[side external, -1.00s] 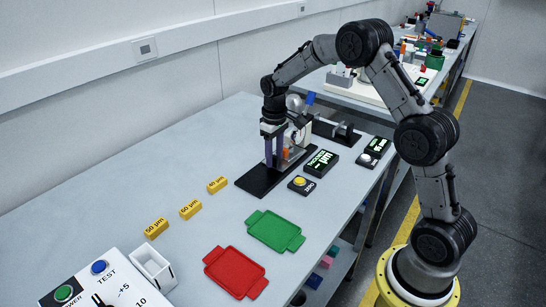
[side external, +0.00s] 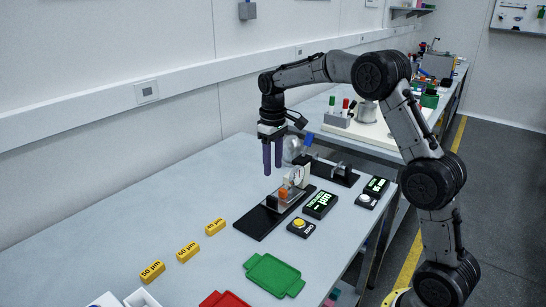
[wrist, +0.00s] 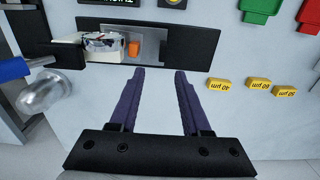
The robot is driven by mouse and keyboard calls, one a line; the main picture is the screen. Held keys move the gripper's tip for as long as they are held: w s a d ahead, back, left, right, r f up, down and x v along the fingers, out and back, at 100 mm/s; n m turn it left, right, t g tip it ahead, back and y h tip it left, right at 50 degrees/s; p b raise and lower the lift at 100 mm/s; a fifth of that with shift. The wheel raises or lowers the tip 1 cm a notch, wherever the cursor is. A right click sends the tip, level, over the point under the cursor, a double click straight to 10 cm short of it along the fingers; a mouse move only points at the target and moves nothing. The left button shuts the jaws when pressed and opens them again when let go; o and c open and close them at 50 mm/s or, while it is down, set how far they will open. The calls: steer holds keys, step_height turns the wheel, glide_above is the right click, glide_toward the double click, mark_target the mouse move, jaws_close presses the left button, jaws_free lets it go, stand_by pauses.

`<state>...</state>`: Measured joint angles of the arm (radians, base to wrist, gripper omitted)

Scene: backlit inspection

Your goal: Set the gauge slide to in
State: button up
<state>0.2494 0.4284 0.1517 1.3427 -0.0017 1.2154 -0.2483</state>
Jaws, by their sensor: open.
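The gauge stands on a black base plate (side external: 258,222), with a round dial (side external: 297,175) and an orange block (side external: 283,193) on a metal part that looks like the slide. Whether the slide is in or out I cannot tell. In the wrist view the orange block (wrist: 134,49) sits on the grey metal plate (wrist: 150,45), beside the white gauge body (wrist: 102,42). My gripper (side external: 272,171) is raised above the bench, behind and left of the block in the side view, pointing down. Its purple fingers (wrist: 160,72) are apart with nothing between them.
A clear bulb-like part with a blue handle (side external: 308,140) stands close behind my gripper. A display (side external: 320,204) and a yellow button (side external: 299,223) lie right of the gauge. Yellow blocks (side external: 188,251), a green tray (side external: 273,274) and a red tray (side external: 224,299) lie nearer.

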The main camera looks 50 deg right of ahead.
step_height(320, 180, up, 2)
steer(key=shift+a, duration=0.1)
stand_by(0.4)
